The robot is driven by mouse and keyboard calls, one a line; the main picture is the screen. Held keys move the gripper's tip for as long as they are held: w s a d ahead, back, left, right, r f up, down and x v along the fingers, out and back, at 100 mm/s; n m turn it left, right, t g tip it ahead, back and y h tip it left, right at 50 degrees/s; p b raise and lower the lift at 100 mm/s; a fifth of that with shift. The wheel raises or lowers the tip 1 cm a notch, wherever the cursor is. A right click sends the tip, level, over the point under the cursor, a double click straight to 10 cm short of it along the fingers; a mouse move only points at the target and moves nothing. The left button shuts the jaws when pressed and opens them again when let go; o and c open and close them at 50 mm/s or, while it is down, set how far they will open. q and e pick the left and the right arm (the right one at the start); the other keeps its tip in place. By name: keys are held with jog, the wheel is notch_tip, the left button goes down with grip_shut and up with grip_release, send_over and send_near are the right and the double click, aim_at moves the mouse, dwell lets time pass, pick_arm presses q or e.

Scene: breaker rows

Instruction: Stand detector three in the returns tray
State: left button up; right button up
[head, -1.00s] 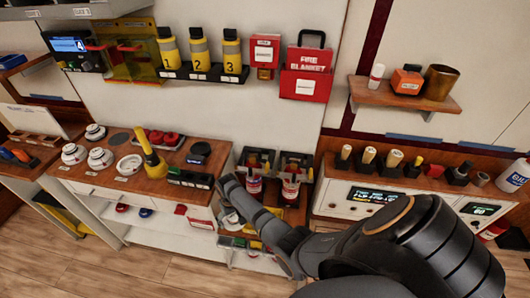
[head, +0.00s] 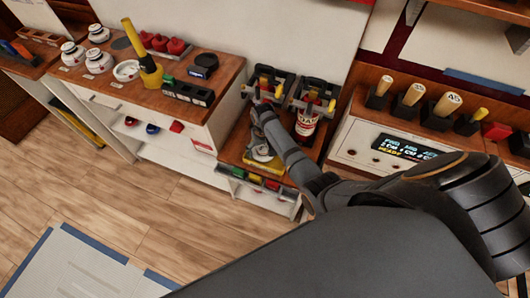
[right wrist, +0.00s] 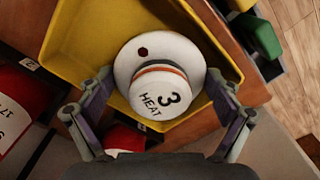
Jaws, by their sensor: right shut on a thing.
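Detector three (right wrist: 165,92) is white and round with an orange band. Its end marked "3 HEAT" faces the right wrist camera. My right gripper (right wrist: 160,78) is shut on it, one finger on each side. The detector is over or inside a yellow tray (right wrist: 88,35); I cannot tell whether it touches the floor of the tray. In the head view, the detector (head: 262,152) shows small and partly hidden beside my right forearm, low in front of the red extinguishers. My left gripper is not in view.
Green, red and yellow blocks (head: 254,178) line the front edge. White detectors (head: 98,62) and a yellow-handled tool (head: 150,72) are on the left bench. The floor in front is open.

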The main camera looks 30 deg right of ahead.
aim_at(263, 147)
jog(key=shift+w+a, duration=0.1)
jog(key=shift+f, duration=0.1)
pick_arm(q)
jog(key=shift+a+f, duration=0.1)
pick_arm(e)
jog(key=o, duration=0.9)
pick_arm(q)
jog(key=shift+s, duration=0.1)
pick_arm(e)
notch_tip(263, 147, up, 12)
jog(key=shift+r+p, duration=0.15)
jog(key=shift+p, duration=0.8)
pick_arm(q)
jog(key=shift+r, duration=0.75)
